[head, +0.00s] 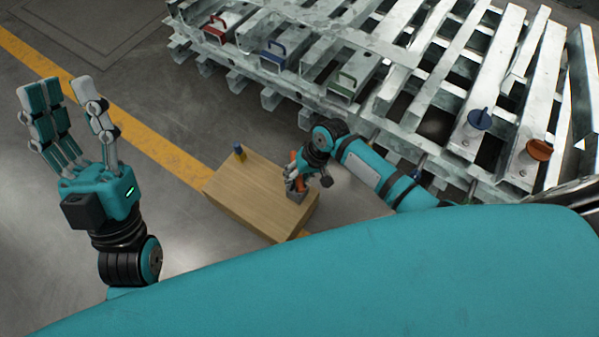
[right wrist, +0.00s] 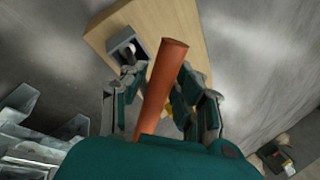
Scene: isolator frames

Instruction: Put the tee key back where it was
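An orange bar, which looks like the tee key's handle (right wrist: 163,85), lies across my right gripper (right wrist: 160,105) in the right wrist view, between its fingers, which are closed around it. In the head view only a bit of orange (head: 293,158) shows beside my right gripper (head: 291,182), low over the near right end of a wooden box (head: 245,195). The key's shaft is hidden. A small grey square holder (right wrist: 122,46) with a pale round piece inside stands on the box, just beyond the fingers. My left gripper (head: 68,105) is open and empty, away to the left.
Metal racks with red (head: 216,29), blue (head: 273,53) and green (head: 341,83) handles, and blue (head: 480,119) and orange (head: 539,149) knobs, fill the right. The floor at left is clear.

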